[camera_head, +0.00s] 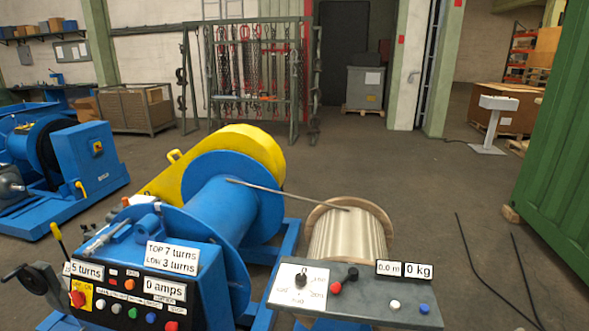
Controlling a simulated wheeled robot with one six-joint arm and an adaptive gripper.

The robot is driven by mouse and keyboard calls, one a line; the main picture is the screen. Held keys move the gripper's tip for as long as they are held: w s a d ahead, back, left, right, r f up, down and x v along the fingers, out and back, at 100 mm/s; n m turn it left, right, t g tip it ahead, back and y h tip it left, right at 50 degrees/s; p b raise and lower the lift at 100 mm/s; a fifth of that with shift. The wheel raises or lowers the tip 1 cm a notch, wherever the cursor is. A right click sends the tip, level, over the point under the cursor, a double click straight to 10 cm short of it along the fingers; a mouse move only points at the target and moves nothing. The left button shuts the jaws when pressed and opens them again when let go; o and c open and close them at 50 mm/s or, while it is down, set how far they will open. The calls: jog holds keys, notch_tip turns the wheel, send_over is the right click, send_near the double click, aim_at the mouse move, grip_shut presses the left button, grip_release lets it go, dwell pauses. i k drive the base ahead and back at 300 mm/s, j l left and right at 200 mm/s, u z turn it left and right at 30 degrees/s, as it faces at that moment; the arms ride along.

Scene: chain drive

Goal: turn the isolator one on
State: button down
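A blue winch with a yellow guard (238,146) and a blue drum (213,197) stands in the middle foreground. Its black control panel (130,307) is at the lower left. A red knob on a yellow plate (77,298) sits at that panel's left end; it looks like an isolator, but its setting is too small to read. I cannot tell which one is isolator one. My gripper is not in view.
A grey control box (352,294) with a black dial stands at the lower right, before a spool (350,232). A green container (560,140) bounds the right side. Black cables (470,255) lie on the floor. A chain rack (250,75) stands behind; the floor between is clear.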

aim_at(79, 299)
jog(key=u, duration=1.25)
jog(key=i+u, duration=0.15)
jog(key=i, duration=0.35)
jog(key=i+l+u, duration=0.15)
jog(key=i, duration=0.35)
jog(key=i+l+u, duration=0.1)
jog(key=i, duration=0.4)
jog(key=i+l+u, duration=0.15)
jog(key=i+l, duration=0.15)
jog(key=i, duration=0.2)
